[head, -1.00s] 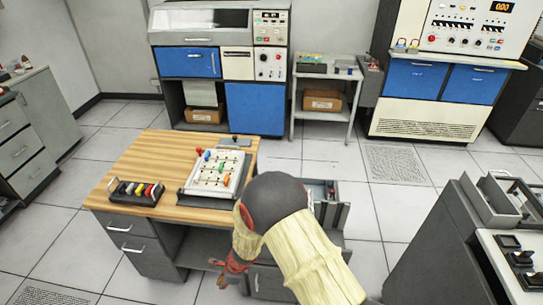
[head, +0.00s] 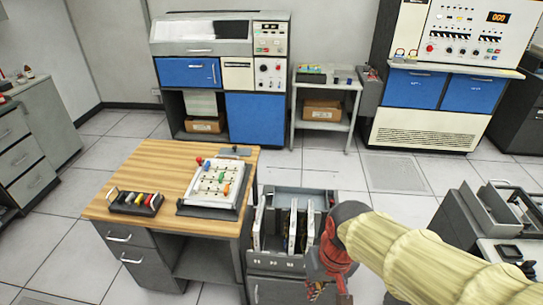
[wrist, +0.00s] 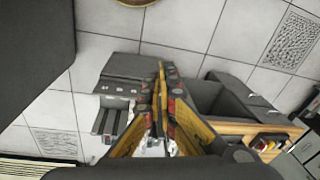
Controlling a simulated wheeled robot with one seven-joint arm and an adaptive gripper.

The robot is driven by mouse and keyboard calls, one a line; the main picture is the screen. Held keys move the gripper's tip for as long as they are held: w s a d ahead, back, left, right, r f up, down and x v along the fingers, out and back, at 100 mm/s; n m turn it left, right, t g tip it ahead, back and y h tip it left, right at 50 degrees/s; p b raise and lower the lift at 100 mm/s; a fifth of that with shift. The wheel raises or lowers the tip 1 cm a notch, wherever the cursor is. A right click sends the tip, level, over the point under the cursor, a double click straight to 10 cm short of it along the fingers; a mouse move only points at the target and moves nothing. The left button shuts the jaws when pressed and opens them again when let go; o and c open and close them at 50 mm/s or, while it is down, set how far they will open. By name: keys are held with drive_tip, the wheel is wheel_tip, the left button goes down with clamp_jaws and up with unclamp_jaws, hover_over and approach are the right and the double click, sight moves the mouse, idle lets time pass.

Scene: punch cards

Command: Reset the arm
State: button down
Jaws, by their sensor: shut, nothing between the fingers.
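My gripper (head: 318,288), dark red, hangs at the front right of the open drawer in the head view, low and in front of the desk. In the wrist view its yellow and black fingers (wrist: 160,70) come together with nothing between them; it is shut and empty. My pale, padded arm reaches in from the lower right and hides part of the floor and the drawer's right side. The open drawer (head: 276,262) holds several upright card-like dividers.
A wooden-topped desk (head: 160,165) carries a plugboard (head: 214,187) and a dark rack of coloured plugs (head: 136,202). A grey cabinet with trays (head: 500,200) stands at the right. Machines and a small shelf (head: 325,93) line the back. Tiled floor lies clear between.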

drive_tip(key=s+d+r+m+t+h, duration=0.1)
drive_tip(key=s+d+r+t, duration=0.2)
drive_tip(key=d+r, duration=0.6)
wheel_tip(320, 180, up, 2)
drive_tip(key=shift+s+m+t, duration=0.3)
drive_tip(key=shift+t, duration=0.6)
